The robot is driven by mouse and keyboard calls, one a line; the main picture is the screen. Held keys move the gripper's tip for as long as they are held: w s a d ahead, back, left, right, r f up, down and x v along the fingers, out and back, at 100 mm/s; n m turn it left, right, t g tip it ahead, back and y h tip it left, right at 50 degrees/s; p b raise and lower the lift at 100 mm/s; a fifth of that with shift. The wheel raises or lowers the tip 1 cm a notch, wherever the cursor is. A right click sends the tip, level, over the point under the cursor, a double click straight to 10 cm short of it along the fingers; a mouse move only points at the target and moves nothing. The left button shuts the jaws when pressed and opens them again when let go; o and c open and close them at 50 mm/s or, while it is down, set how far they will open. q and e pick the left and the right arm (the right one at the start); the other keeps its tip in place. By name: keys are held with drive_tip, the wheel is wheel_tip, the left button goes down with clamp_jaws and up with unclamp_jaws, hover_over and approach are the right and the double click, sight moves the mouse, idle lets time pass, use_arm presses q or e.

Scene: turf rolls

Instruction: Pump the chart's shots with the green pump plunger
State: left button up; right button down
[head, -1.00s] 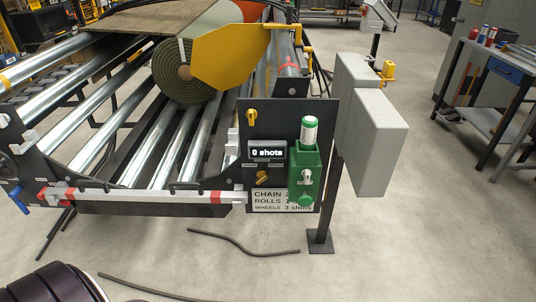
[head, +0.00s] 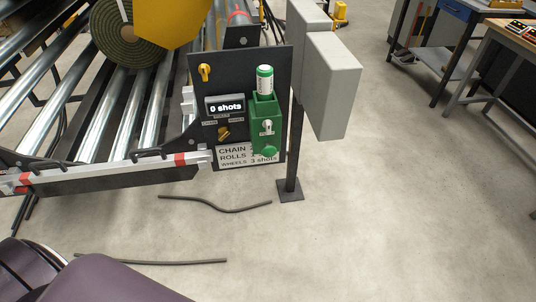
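The green pump (head: 265,120) is mounted on a dark panel (head: 200,85) at the front corner of the roller machine. A white cylinder with a green cap (head: 264,80) stands upright on top of the pump. A round green knob (head: 269,150) sits at the pump's lower end; I cannot tell which part is the plunger. The display (head: 225,106) reads "0 shots". The chart (head: 232,158) below it lists CHAIN, ROLLS and WHEELS; WHEELS reads 3 shots, and the other numbers are partly hidden by the pump. Neither gripper is in view.
Grey boxes (head: 333,85) on a dark post (head: 292,150) stand just right of the panel. Dark hoses (head: 215,205) lie on the floor in front. A workbench (head: 505,40) is at the upper right.

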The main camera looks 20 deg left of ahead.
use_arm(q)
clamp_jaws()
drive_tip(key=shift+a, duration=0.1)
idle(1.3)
